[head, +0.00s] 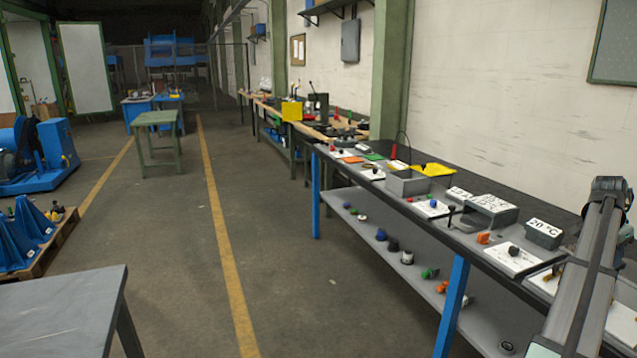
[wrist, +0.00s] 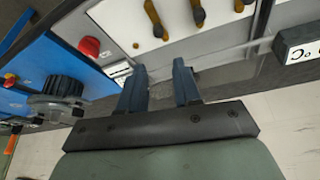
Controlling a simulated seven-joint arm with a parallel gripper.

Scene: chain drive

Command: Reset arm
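My gripper (wrist: 160,82) shows in the wrist view with its two dark blue fingers apart. Nothing is between them; a grey surface shows through the gap. The fingers are above or in front of a white panel (wrist: 115,20) with several brown-orange parts, and I cannot tell how far off it is. In the head view my arm is at the lower right, by the near end of the long bench (head: 437,218). The fingers are not visible there.
The bench top holds a grey box (head: 408,183), a yellow tray (head: 433,169) and a "20 °C" block (head: 543,233). Coloured parts lie on its lower shelf (head: 375,270). In the wrist view, a red button (wrist: 89,46) and a dark gear (wrist: 62,88) show at left.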

